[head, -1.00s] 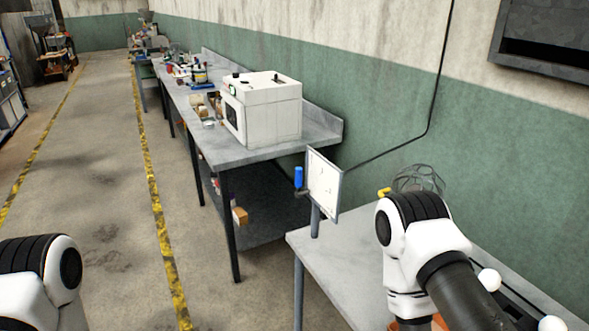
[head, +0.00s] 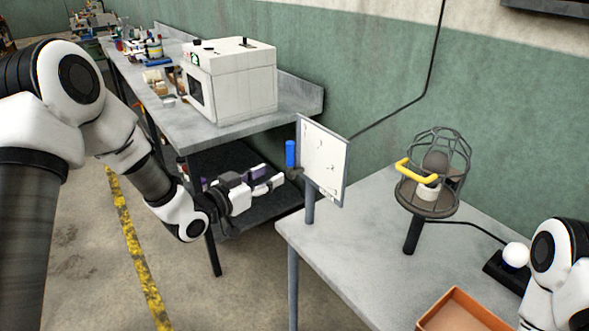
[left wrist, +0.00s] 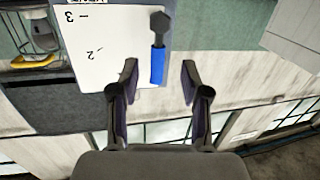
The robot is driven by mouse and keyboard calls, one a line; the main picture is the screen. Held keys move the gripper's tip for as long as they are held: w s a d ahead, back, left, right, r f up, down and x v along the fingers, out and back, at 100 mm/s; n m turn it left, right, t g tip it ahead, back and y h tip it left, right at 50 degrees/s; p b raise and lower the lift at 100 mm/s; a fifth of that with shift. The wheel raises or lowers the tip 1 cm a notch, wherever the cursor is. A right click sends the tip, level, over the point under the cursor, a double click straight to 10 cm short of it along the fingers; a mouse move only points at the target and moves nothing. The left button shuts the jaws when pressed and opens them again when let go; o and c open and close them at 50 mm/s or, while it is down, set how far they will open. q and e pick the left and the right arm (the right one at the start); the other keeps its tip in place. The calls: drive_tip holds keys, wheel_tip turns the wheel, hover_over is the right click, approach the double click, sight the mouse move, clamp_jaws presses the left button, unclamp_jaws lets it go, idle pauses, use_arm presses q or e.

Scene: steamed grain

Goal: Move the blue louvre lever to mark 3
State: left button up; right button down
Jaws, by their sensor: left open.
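The louvre lever has a blue handle (head: 291,153) standing upright at the left edge of a white marked panel (head: 330,185) on a post. My left gripper (head: 277,181) is open and empty, just below and left of the handle in the head view. In the left wrist view, the picture is upside down: the blue handle (left wrist: 157,68) appears between the open fingertips of my left gripper (left wrist: 158,78), with the dark pivot above it. The panel (left wrist: 110,70) shows a 3 and a 2 to the left of the handle. My right gripper is out of view.
A grey table (head: 330,255) holds a wire-caged device (head: 434,170) with a yellow handle, and an orange tray (head: 462,300). A white box-shaped machine (head: 235,85) stands on the bench behind. My right arm is at the lower right.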

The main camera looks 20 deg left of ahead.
sight(290, 154)
use_arm(q)
drive_tip(key=r, duration=0.2)
drive_tip(key=w+r, duration=0.1)
drive_tip(key=shift+d+m+t+h, duration=0.3)
drive_tip(key=p+x, duration=0.1)
drive_tip(key=x, duration=0.2)
drive_tip(key=p+x, duration=0.1)
drive_tip(key=x, duration=0.3)
drive_tip(key=shift+a+f, duration=0.1)
drive_tip(key=shift+f, duration=0.15)
clamp_jaws()
